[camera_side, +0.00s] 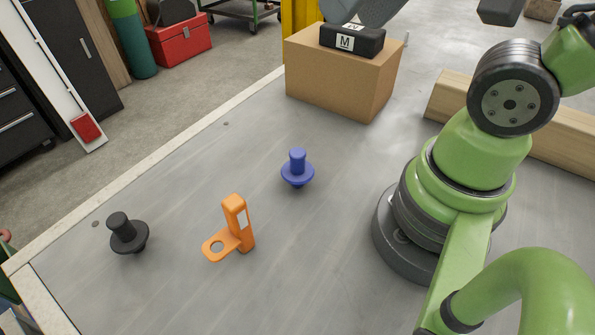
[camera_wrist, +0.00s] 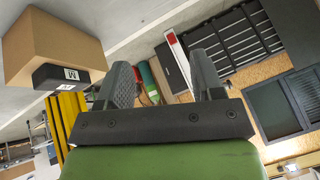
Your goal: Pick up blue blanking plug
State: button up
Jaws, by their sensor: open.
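The blue blanking plug (camera_side: 298,168) stands on the grey table in the middle of the side view, with its stem up and a round flange below. It does not show in the wrist view. My gripper (camera_wrist: 165,75) shows in the wrist view with its two dark fingers apart and nothing between them. In the side view only a part of my gripper shows at the top edge, above the cardboard box and well away from the plug.
A black plug (camera_side: 128,233) and an orange bracket (camera_side: 236,225) stand left of the blue plug. A cardboard box (camera_side: 335,85) with a black block (camera_side: 352,40) marked M on it stands behind. A wooden beam (camera_side: 560,130) lies at right. The table around the blue plug is clear.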

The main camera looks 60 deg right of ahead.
jog(key=w+f+n+g, duration=0.2)
jog(key=f, duration=0.3)
jog(key=w+f+n+g+h, duration=0.1)
jog(key=w+f+n+g, duration=0.1)
jog(key=f, duration=0.3)
jog(key=w+d+f+n+g, duration=0.1)
jog(key=w+f+n+g, duration=0.1)
jog(key=w+f+n, duration=0.2)
jog(key=shift+w+f, duration=0.1)
jog(key=shift+f, duration=0.6)
send_over(299, 152)
jog(key=shift+n+g, duration=0.3)
jog(key=f, duration=0.4)
jog(key=shift+w+d+f, duration=0.1)
jog(key=shift+w+f, duration=0.05)
jog(key=shift+w, duration=0.05)
jog(key=shift+s+f, duration=0.2)
jog(key=shift+f, duration=2.9)
jog(key=c, duration=1)
